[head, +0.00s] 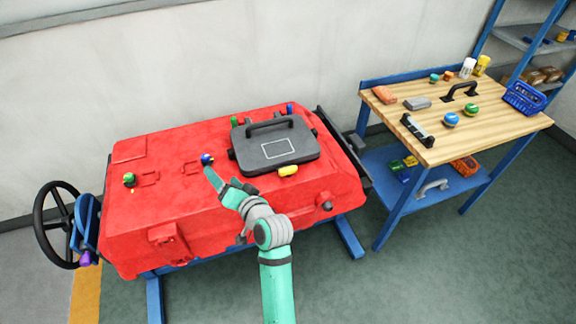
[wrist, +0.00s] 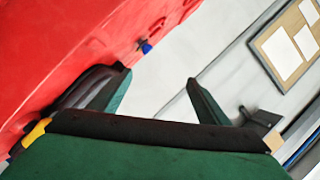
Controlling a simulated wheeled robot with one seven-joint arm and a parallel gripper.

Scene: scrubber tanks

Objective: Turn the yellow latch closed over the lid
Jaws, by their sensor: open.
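The yellow latch (head: 288,170) is a short rounded bar at the front edge of the dark grey lid (head: 285,150). It lies roughly along that edge; I cannot tell whether any of it overlaps the lid. The lid sits flat on the red tank (head: 150,210) and has a black handle. My gripper (head: 226,181) is open and empty, left of the latch and in front of the lid's left side, apart from the latch. In the wrist view my gripper (wrist: 160,92) shows two spread fingers with nothing between them. A yellow patch (wrist: 36,134), likely the latch, shows at lower left, partly hidden.
A blue knob (head: 207,158) stands on the tank near my fingertips. A green knob (head: 129,179) and a black handwheel (head: 62,222) are at the left. A wooden workbench (head: 480,135) with several tools stands at the right. Floor in front is clear.

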